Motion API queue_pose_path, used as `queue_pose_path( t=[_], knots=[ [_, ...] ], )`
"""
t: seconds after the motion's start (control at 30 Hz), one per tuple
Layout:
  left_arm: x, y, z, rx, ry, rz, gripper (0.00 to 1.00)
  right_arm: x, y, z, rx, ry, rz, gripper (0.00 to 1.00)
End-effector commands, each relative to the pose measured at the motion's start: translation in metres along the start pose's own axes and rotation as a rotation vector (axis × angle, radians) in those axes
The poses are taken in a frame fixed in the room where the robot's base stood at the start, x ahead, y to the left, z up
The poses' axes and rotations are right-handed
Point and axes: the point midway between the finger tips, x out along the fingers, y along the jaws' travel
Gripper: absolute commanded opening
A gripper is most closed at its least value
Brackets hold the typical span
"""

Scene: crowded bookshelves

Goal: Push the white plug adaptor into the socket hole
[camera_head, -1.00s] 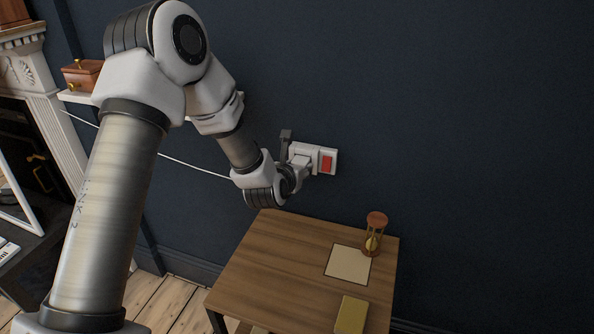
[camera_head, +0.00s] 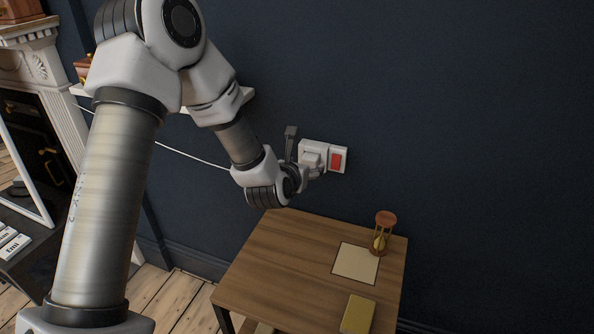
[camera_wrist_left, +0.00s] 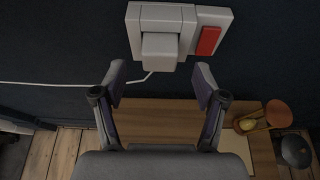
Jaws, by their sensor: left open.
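The white plug adaptor (camera_wrist_left: 160,52) sits at the left side of a white wall socket panel (camera_wrist_left: 185,17) with a red switch; it also shows in the head view (camera_head: 312,158). It looks seated against the panel, but I cannot tell how deep. A thin white cable runs from below it to the left. My left gripper (camera_wrist_left: 159,82) is open and empty, its two fingers spread just below the adaptor in the wrist view, apart from it. In the head view the left gripper (camera_head: 303,161) is close to the adaptor and partly covers it. My right gripper is not in view.
A wooden table (camera_head: 290,255) stands below the socket, with an hourglass (camera_head: 383,232), a pale square sheet (camera_head: 356,264) and a yellow book-like block (camera_head: 357,314). A white fireplace surround (camera_head: 55,75) is at the left. The dark wall right of the socket is clear.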

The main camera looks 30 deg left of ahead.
Motion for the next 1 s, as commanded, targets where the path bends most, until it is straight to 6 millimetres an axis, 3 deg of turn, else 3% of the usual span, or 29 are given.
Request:
queue_pose_path(
  t=[0.2,0.33,1.0],
  knots=[
    [-0.057,0.0,0.001,-0.001,0.0,-0.002,0.72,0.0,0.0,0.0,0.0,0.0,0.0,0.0],
    [-0.077,0.0,0.0,-0.002,0.0,0.0,0.72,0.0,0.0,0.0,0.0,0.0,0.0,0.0],
    [-0.083,0.0,0.0,0.0,-0.001,0.0,0.72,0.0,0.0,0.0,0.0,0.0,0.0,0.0]
  ],
)
